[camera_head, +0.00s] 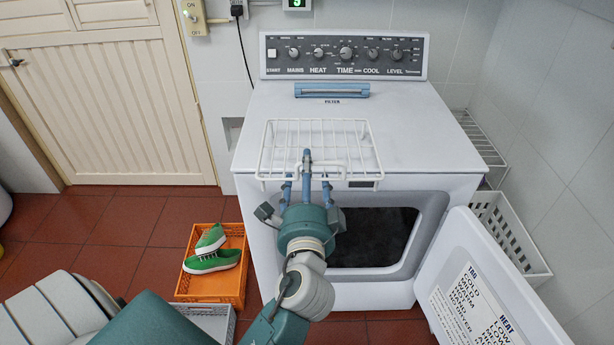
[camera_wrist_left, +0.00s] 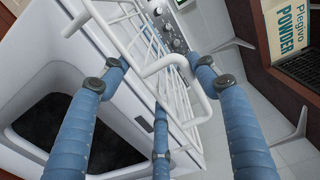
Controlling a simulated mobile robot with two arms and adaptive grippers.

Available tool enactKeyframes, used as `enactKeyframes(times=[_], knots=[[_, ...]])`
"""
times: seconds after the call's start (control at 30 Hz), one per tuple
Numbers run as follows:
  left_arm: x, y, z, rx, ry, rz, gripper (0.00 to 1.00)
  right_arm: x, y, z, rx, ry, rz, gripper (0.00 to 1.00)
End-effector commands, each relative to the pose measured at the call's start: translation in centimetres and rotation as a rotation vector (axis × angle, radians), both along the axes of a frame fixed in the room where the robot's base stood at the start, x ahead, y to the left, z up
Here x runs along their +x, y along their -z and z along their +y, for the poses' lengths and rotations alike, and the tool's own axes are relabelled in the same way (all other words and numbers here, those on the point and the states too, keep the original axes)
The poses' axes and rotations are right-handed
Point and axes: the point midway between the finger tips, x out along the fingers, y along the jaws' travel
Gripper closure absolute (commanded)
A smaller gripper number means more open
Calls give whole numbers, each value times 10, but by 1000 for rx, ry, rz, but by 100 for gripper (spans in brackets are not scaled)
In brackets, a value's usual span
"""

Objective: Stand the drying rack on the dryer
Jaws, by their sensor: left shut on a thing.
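The white wire drying rack (camera_head: 345,140) is over the front part of the dryer's flat top (camera_head: 420,135), with its near edge around the top's front edge. I cannot tell whether it touches the top. My left gripper (camera_head: 306,176) is at the rack's near side, shut on its front wire loop. In the left wrist view the blue fingers (camera_wrist_left: 158,80) surround the bent wire of the rack (camera_wrist_left: 178,70). The exact contact is partly hidden. The dryer's front also shows there (camera_wrist_left: 45,75). My right gripper is not in view.
The dryer door (camera_head: 490,290) hangs open at the lower right, showing the dark drum (camera_head: 372,237). A blue filter handle (camera_head: 332,90) lies across the back of the top, below the control panel (camera_head: 345,54). An orange crate (camera_head: 210,298) with green shoes (camera_head: 212,260) stands left.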

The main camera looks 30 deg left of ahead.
Motion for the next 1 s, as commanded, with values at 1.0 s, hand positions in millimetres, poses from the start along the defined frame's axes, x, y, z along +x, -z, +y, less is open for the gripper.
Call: enactKeyframes(times=[1.0], knots=[[95,-2,58,3,1,-5,80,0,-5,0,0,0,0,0]])
